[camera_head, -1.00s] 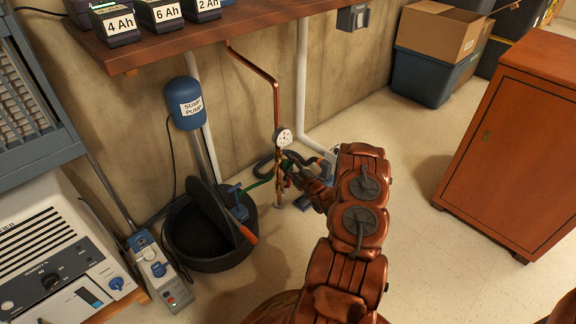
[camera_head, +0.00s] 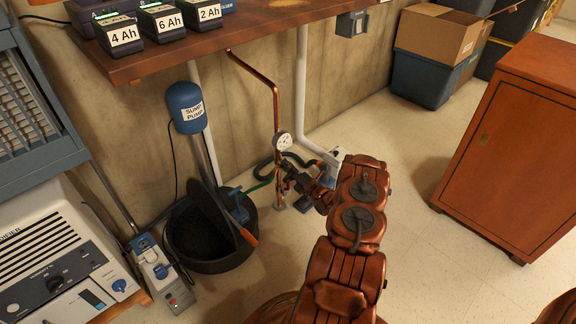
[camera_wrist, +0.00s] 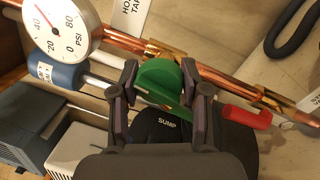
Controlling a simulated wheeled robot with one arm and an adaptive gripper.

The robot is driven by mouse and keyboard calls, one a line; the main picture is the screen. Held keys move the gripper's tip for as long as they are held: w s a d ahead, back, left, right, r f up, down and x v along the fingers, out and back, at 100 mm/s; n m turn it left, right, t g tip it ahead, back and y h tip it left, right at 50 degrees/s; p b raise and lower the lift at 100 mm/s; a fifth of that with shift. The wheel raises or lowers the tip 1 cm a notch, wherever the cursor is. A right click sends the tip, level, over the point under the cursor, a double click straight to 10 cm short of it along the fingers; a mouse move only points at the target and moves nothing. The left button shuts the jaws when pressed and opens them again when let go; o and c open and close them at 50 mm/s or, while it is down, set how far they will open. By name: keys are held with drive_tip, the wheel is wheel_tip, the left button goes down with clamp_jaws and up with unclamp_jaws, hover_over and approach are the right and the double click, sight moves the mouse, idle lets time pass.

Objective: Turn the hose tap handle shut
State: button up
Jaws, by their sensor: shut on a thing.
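In the wrist view a green handle (camera_wrist: 160,84) sits between the two fingers of my gripper (camera_wrist: 160,76), which is shut on it. The handle is at a copper pipe (camera_wrist: 225,80), below a partly cut-off label (camera_wrist: 130,12) reading "HO… TAP". A red grip (camera_wrist: 247,117) lies to the right of my right finger. In the head view my gripper (camera_head: 292,180) is at the foot of the copper pipe (camera_head: 276,110), just below the pressure gauge (camera_head: 283,141). There my gripper hides most of the handle.
The gauge (camera_wrist: 68,27) is close on the left in the wrist view. A black sump basin (camera_head: 205,262) with a blue pump (camera_head: 186,107) stands left of the pipe. Floor is clear before the wooden cabinet (camera_head: 510,150).

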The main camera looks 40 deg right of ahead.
drive_tip(key=shift+n+y+p, duration=0.3)
drive_tip(key=shift+n+p, duration=0.5)
drive_tip(key=shift+n, duration=0.4)
drive_tip(key=o, duration=1.1)
drive_tip(key=shift+o, duration=0.2)
drive_tip(key=s+f, duration=0.1)
drive_tip(key=s, duration=1.1)
drive_tip(key=shift+f, duration=0.3)
drive_tip(key=shift+a, duration=0.15)
